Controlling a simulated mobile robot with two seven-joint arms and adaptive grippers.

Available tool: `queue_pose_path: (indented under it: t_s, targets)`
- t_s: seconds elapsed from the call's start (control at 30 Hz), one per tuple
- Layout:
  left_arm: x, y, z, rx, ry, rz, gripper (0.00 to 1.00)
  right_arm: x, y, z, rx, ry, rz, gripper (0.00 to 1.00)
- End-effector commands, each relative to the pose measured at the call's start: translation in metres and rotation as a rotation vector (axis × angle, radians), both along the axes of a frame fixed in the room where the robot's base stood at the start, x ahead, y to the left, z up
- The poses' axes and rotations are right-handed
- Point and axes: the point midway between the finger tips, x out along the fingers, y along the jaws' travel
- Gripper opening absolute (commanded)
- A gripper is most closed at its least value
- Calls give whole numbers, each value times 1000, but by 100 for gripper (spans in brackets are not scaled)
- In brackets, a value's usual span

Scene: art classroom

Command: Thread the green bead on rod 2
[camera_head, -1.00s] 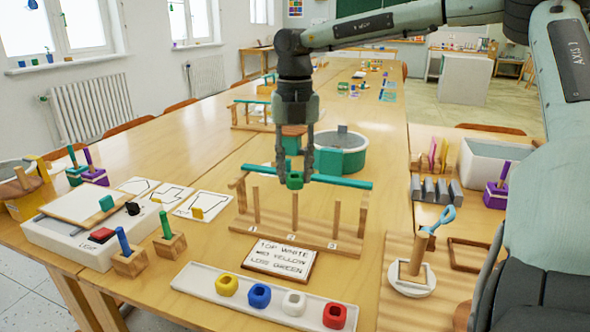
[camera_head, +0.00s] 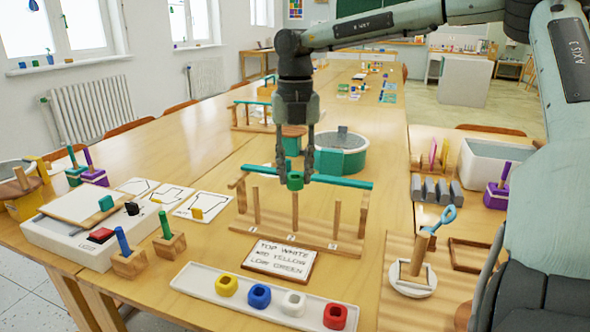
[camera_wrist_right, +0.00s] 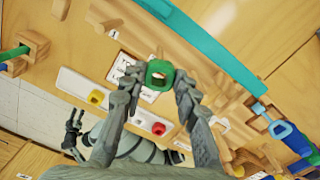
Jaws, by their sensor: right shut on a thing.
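The green bead (camera_head: 295,181) is between the fingertips of my right gripper (camera_head: 310,178), which is shut on it. In the head view the bead appears just above the top of rod 2 (camera_head: 295,212), the middle upright of the wooden rack (camera_head: 275,238); whether it touches the rod is unclear. Rod 1 (camera_head: 256,206) and rod 3 (camera_head: 336,217) are bare. In the right wrist view the bead (camera_wrist_right: 160,75) sits between both fingers with its hole visible. A dark gripper, apparently my left one (camera_wrist_right: 72,128), shows low at left there; its jaw state is unclear.
A teal bar (camera_head: 345,183) runs across the rack behind the bead. A white tray (camera_head: 200,281) in front holds yellow, blue, white and red beads. A sign card (camera_head: 282,258) lies between tray and rack.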

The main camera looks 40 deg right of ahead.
Motion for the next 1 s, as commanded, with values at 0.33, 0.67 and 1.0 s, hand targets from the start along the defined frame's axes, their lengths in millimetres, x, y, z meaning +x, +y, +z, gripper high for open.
queue_pose_path:
  t_s: [0.33,0.67,1.0]
  targets:
    - [0,0,-3,0,1,0,47,0,0,-2,0,0,0,18]
    - [0,0,-10,0,0,0,47,0,0,-9,-1,0,0,18]
    - [0,0,-10,0,0,0,47,0,0,-8,-1,-1,0,18]
